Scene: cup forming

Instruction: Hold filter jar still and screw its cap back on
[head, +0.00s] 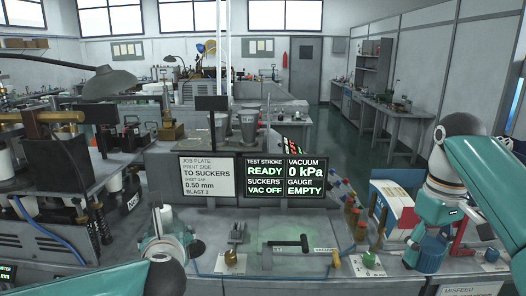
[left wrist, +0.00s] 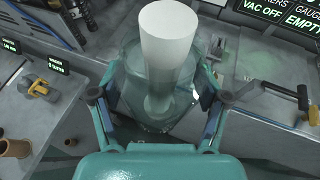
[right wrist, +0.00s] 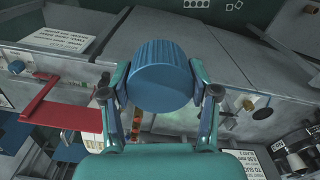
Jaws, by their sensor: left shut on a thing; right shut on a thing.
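The filter jar (left wrist: 130,70) is a clear bowl with a white filter element (left wrist: 167,35) standing up out of its open top. It also shows low in the head view (head: 157,222), partly hidden by my left arm. My left gripper (left wrist: 160,92) is shut on the jar, one finger on each side. The cap (right wrist: 160,75) is blue and ribbed. My right gripper (right wrist: 160,85) is shut on it, and in the head view the cap (head: 432,254) hangs at the right, well apart from the jar.
A sign and status screen (head: 283,178) stand behind the bench between the grippers. A black-handled lever (head: 290,244) and small brass knobs (head: 231,257) sit on the bench between jar and cap.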

